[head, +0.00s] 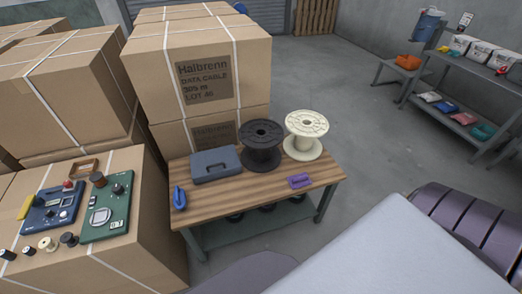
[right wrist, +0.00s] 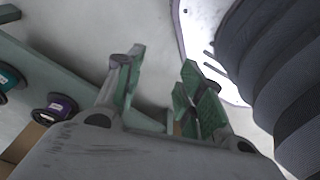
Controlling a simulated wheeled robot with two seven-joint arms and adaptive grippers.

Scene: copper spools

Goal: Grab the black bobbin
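A large black bobbin (head: 262,144) stands upright on the wooden-topped table (head: 235,197), touching or very close to a cream spool (head: 306,134) on its right. Small dark bobbins also sit on the cardboard box at the left, including one on its front edge (head: 68,239) and one on the green board (head: 117,190). My right gripper (right wrist: 162,75) is open and empty in the right wrist view, its green-padded fingers apart. Neither gripper shows in the head view, and the large black bobbin cannot be made out in the right wrist view.
A grey-blue case (head: 215,164), a blue tool (head: 179,198) and a purple item (head: 299,181) lie on the table. Tall cardboard boxes (head: 200,70) stand behind it. A shelf rack (head: 455,115) is at the right. In the right wrist view, a purple spool (right wrist: 62,106) lies at the left.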

